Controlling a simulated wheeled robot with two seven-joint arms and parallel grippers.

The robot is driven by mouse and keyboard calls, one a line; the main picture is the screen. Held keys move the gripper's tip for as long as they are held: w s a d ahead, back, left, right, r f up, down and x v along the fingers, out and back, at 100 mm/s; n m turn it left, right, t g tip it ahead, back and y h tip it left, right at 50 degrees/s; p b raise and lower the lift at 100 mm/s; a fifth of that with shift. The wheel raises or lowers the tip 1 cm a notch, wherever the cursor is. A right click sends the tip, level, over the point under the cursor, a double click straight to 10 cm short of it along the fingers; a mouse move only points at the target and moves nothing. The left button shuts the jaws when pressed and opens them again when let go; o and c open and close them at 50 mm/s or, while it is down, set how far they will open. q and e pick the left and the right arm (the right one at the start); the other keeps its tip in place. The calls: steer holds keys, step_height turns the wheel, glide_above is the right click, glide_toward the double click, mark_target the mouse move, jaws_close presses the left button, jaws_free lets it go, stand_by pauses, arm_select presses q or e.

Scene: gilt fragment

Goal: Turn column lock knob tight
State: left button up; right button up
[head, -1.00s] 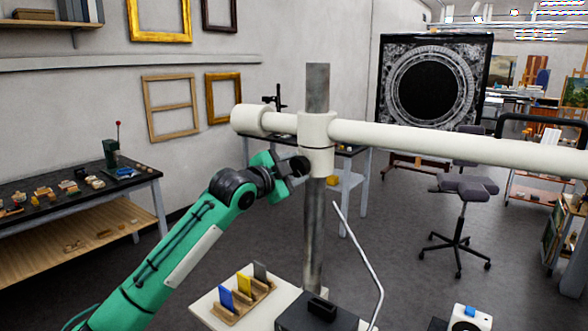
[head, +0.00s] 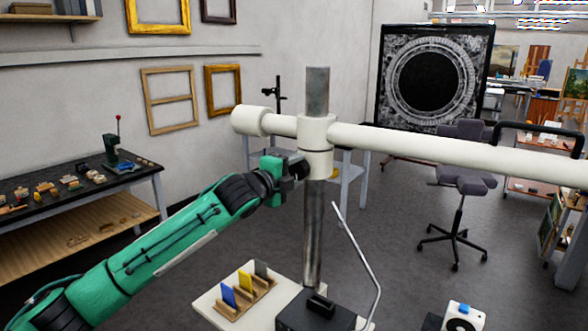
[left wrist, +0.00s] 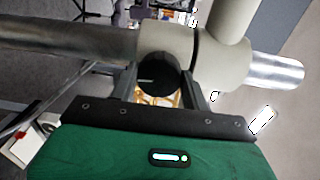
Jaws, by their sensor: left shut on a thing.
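The metal column (head: 313,240) stands upright, with a cream collar (head: 316,133) around its upper part that joins the long cream horizontal arm. The black lock knob (left wrist: 158,76) sticks out of the collar towards my left wrist camera and bears a pale line. My left gripper (head: 301,168) is at the collar's left side, and in the head view it mostly hides the knob. In the left wrist view the two fingers (left wrist: 160,88) lie on either side of the knob, shut on it. My right gripper is in neither view.
The cream arm (head: 450,155) runs off to the right. A bent thin rod (head: 368,262) rises right of the column beside a dark box (head: 315,313). A wooden rack (head: 250,297) with coloured cards stands on the white table. A workbench (head: 75,195) is at left.

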arm_select(q)
steer(key=shift+f, duration=0.15)
stand_by(0.3)
steer(key=o, duration=1)
steer(key=shift+s+a+b, duration=0.3)
steer(key=shift+s, duration=0.15)
steer(key=b+v, duration=0.4)
steer(key=v, duration=0.8)
steer(key=shift+s+a, duration=0.1)
steer(key=shift+s, duration=0.25)
